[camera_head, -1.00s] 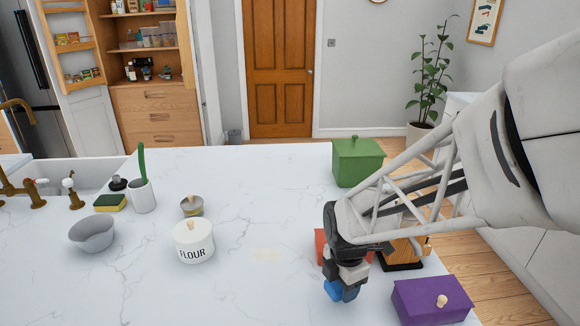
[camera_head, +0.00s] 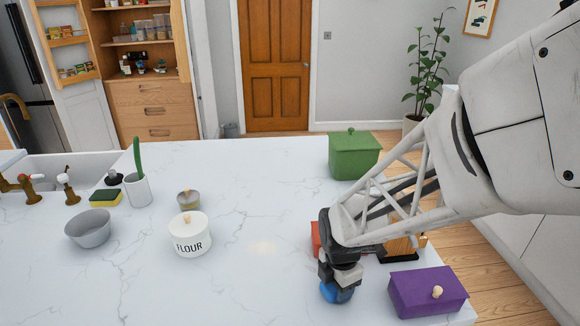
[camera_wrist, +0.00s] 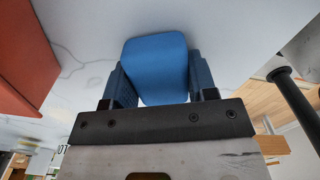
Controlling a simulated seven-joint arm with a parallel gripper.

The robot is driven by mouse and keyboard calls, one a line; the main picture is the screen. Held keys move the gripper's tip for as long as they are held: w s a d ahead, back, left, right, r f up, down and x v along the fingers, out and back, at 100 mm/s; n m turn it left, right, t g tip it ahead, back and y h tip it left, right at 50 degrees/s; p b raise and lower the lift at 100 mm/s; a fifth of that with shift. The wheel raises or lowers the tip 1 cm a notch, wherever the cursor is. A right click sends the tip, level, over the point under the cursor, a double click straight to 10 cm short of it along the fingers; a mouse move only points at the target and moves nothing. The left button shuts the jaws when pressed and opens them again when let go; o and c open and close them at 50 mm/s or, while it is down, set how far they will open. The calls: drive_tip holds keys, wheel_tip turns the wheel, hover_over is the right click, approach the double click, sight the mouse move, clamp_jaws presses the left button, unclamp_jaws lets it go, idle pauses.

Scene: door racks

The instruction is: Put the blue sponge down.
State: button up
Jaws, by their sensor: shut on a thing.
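The blue sponge (camera_head: 337,293) is in my gripper (camera_head: 340,283), low over the white marble counter at its front right. Whether it touches the counter I cannot tell. In the wrist view the sponge (camera_wrist: 157,68) sits between the two fingers of my gripper (camera_wrist: 157,85), which are shut on it. My arm hides part of the red box (camera_head: 316,238) just behind the gripper.
A purple lidded box (camera_head: 425,292) stands close to the right, near the counter edge. A green lidded box (camera_head: 353,157) and a wooden block (camera_head: 400,248) are behind. The flour canister (camera_head: 190,235) is to the left. The front middle of the counter (camera_head: 240,295) is clear.

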drive_tip(key=shift+f, duration=0.4)
drive_tip(key=o, duration=0.9)
drive_tip(key=shift+s+f, duration=0.25)
drive_tip(key=shift+c, duration=0.2)
drive_tip(key=shift+o, duration=0.2)
wheel_tip(320, 180, up, 13)
drive_tip(key=shift+w, duration=0.25)
drive_tip(key=shift+r, duration=0.2)
